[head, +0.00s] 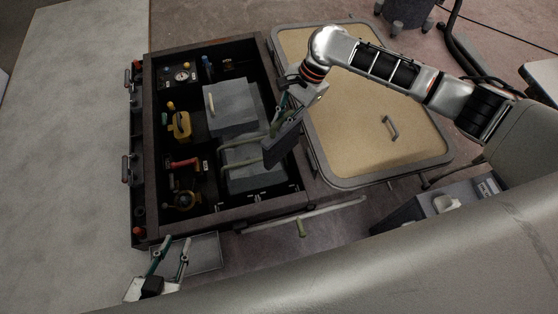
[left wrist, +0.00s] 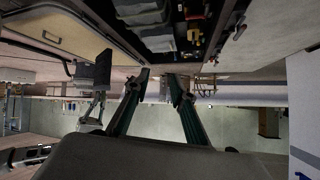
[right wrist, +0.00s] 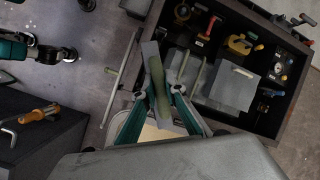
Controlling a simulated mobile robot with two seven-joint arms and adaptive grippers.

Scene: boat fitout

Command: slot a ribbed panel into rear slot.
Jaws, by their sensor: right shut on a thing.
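My right gripper (head: 284,108) is shut on a dark grey panel (head: 284,142) and holds it upright at the right part of the open dark-framed compartment (head: 155,140), over the grey blocks. In the right wrist view the panel (right wrist: 152,66) stands between the two green fingers, with an olive strip along it; any ribs are hard to make out. The panel also shows in the left wrist view (left wrist: 97,72). The panel's lower edge and any slot beneath it are hidden. My left gripper (head: 170,258) is open and empty, outside the compartment's near left corner, its fingers apart in the left wrist view (left wrist: 158,88).
A grey block (head: 230,98) with a pale handle sits inside the compartment, with another block (head: 250,178) nearer. Valves, including a yellow one (head: 180,124) and a red one (head: 184,163), line the left. A tan hatch lid (head: 350,110) lies at right. A pale bar (head: 300,216) runs along the front.

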